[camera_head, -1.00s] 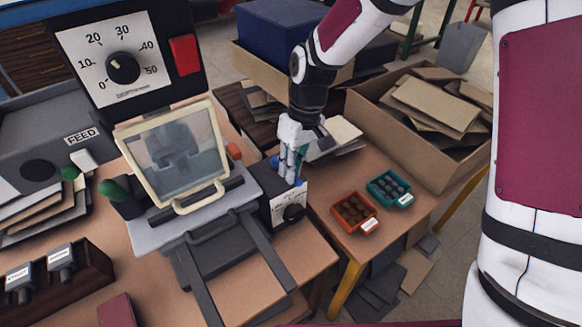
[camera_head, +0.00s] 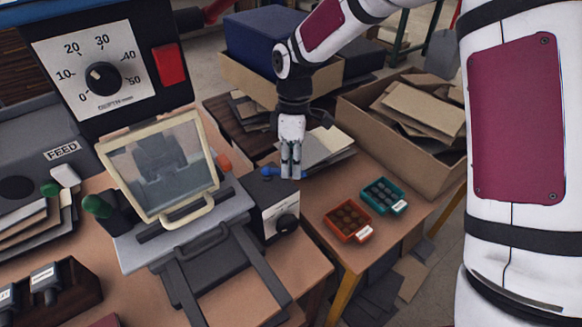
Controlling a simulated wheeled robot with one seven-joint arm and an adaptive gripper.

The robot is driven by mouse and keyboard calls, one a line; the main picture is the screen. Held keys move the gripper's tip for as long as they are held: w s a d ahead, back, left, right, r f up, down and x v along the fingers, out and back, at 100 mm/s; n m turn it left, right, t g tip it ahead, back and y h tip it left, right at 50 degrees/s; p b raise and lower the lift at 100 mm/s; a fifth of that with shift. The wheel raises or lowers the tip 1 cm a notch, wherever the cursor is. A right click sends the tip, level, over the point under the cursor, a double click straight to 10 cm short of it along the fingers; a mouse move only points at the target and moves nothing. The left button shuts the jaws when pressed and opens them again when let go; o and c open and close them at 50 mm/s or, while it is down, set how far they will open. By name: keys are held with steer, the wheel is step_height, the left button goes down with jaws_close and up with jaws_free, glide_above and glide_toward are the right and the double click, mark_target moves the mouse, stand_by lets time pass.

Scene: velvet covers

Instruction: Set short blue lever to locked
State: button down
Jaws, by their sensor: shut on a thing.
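The short blue lever (camera_head: 268,171) shows as a small blue piece at the top of a dark box (camera_head: 258,205) with a pale front face and a black round knob (camera_head: 286,224). My gripper (camera_head: 291,173) points down at the back right of that box. Its fingers are shut on the lever's right end and hide that part. The lever's left end sticks out to the left of the fingers. Lock markings are too small to read.
A press with a cream-framed window (camera_head: 208,208) stands just left of the box. An orange tray (camera_head: 348,239) and a teal tray (camera_head: 399,207) sit to the right. A cardboard carton (camera_head: 440,165) and loose sheets (camera_head: 325,148) lie behind.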

steer(key=shift+w+n, duration=0.25)
steer(key=shift+n, duration=0.15)
steer(key=c, duration=1.6)
jaws_free()
steer(key=shift+o, duration=0.2)
steer(key=shift+r, duration=0.1)
step_height(320, 180, up, 12)
steer(key=w, duration=0.2)
steer(key=shift+w+d, duration=0.15)
